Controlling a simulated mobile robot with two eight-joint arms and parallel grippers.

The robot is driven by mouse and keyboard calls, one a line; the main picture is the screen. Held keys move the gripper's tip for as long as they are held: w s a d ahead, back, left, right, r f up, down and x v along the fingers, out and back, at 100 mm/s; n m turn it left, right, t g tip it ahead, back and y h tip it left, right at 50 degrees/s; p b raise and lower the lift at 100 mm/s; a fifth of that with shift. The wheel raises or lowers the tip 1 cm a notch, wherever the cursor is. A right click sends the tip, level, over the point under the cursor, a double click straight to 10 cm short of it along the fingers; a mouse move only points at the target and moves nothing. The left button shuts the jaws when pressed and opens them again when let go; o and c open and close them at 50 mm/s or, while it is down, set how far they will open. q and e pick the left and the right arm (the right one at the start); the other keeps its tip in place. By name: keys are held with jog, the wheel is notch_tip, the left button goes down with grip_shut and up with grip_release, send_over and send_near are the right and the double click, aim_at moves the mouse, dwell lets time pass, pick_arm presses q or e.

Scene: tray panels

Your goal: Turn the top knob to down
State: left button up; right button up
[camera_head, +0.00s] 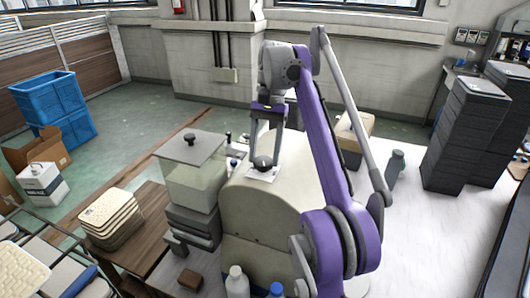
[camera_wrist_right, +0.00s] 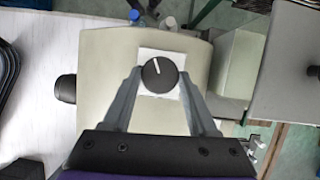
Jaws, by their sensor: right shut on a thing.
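The top knob (camera_wrist_right: 159,75) is black and round with a white pointer line. It sits on a white square plate (camera_wrist_right: 174,55) on a cream, curved-top housing (camera_wrist_right: 100,57), which also shows in the head view (camera_head: 262,205). In the wrist view its line points up, slightly left. My right gripper (camera_head: 263,158) comes down from above, its fingers on either side of the top knob, shut on it; its fingers also show in the right wrist view (camera_wrist_right: 160,72). In the head view the gripper partly covers the knob. My left gripper is not in view.
A second dark knob (camera_wrist_right: 66,88) sticks out from the housing's side. A clear lidded box (camera_head: 192,180) stands close beside the housing. Bottles (camera_head: 237,282) stand at the near side, a grey-green bottle (camera_head: 394,168) to the right. Black stacked crates (camera_head: 460,135) stand farther right.

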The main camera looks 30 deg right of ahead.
dwell(0.3)
jog(key=o, duration=1.4)
jog(key=shift+c, duration=0.2)
